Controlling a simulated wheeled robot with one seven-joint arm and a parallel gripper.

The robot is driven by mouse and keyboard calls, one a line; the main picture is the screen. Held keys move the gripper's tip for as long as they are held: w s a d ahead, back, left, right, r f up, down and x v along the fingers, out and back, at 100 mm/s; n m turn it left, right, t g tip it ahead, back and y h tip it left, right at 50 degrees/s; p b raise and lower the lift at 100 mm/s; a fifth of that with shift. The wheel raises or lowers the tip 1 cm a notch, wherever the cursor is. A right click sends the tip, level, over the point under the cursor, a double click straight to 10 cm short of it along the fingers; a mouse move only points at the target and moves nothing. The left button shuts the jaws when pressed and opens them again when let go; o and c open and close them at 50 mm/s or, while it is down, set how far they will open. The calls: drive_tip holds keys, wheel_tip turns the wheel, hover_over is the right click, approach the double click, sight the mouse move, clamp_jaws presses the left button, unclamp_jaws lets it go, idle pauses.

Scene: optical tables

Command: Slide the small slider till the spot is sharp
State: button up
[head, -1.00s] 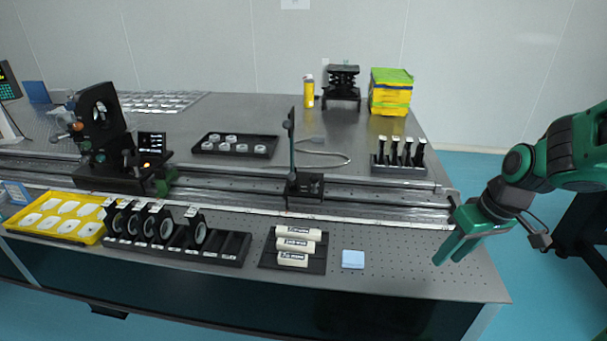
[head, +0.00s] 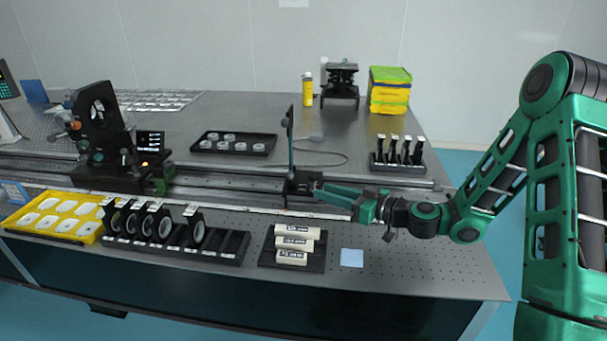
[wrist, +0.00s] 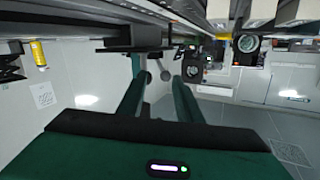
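A small black slider (head: 298,189) sits on the long rail and carries a thin upright plate (head: 291,140), seen nearly edge-on. My gripper (head: 318,190) reaches in from the right, its fingertips close to the slider's right side. In the wrist view, my gripper's two fingers (wrist: 155,85) are spread apart with nothing visibly held between them. A dark block (wrist: 135,38) beyond the fingers looks like the slider; whether they touch it I cannot tell. A black optical assembly (head: 97,118) stands on the rail at the left. I cannot make out a light spot.
Behind are a tray of rings (head: 268,147) and a rack of posts (head: 385,168). Bare table lies front right.

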drive_tip(key=w+m+t, duration=0.1)
drive_tip(key=w+t, duration=0.1)
drive_tip(key=w, duration=0.1)
hover_over(304, 185)
drive_tip(key=shift+s+r, duration=0.15)
drive_tip(key=shift+r, duration=0.2)
drive_tip(key=shift+m, duration=0.3)
clamp_jaws()
drive_tip(key=shift+t, duration=0.3)
